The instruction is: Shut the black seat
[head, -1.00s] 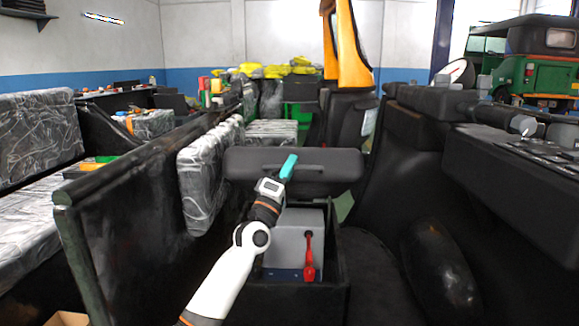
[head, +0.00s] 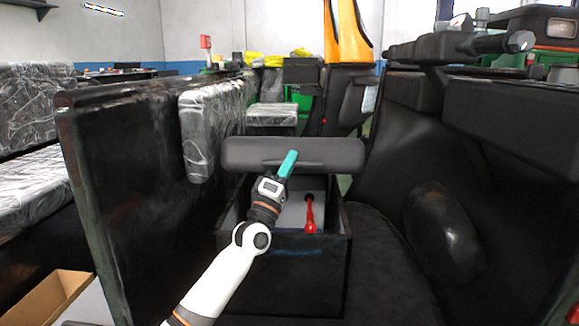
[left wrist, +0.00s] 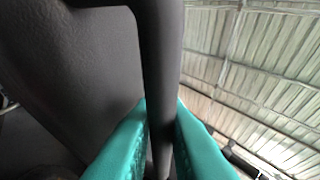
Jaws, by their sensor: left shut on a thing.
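The black seat (head: 330,152) stands raised above an open black box (head: 285,272) in the middle of the head view. A red-handled tool (head: 310,214) and a grey block show inside the box. My left gripper (head: 287,164) is at the front of the seat. In the left wrist view its teal fingers (left wrist: 160,140) are shut around a dark bar, the seat's handle (left wrist: 160,60), with the seat's dark surface (left wrist: 80,70) to its left. My right gripper is not in view.
A dark panel (head: 140,190) with a plastic-wrapped backrest (head: 205,135) stands left of the box. A black wheel-arch bulge (head: 445,230) and a dark side wall lie to the right. An open cardboard box (head: 50,300) sits at lower left. Dark floor lies right of the seat box.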

